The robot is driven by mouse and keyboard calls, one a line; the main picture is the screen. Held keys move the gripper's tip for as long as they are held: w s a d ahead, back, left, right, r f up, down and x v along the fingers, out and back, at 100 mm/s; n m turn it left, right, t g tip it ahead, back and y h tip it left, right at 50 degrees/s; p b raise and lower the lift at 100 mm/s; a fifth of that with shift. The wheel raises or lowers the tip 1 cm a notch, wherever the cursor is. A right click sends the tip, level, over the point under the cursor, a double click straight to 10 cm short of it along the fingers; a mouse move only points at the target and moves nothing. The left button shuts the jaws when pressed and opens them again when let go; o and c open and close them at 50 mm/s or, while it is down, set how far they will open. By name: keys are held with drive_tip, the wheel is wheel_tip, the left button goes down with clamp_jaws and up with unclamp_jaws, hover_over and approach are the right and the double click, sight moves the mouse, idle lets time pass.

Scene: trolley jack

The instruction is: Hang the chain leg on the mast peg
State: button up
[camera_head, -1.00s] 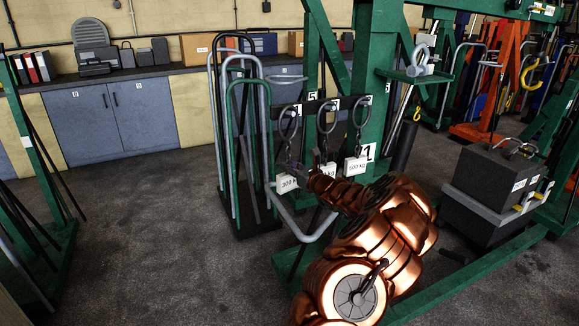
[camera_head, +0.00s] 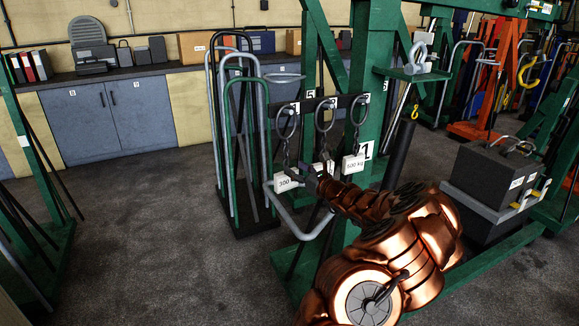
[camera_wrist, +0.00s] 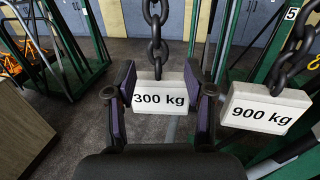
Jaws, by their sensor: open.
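Three chain legs with rings hang from a dark bar on the green mast (camera_head: 378,95). A 900 kg tag (camera_wrist: 265,108) hangs just right of the right finger. I cannot make out the mast peg.
A rack of tall bent tubes (camera_head: 240,150) stands close left of the chains. A small green shelf (camera_head: 412,74) with a shackle projects from the mast.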

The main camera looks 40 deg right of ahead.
drive_tip(key=s, duration=0.7)
drive_tip(key=shift+a, duration=0.35)
drive_tip(key=shift+s, duration=0.1)
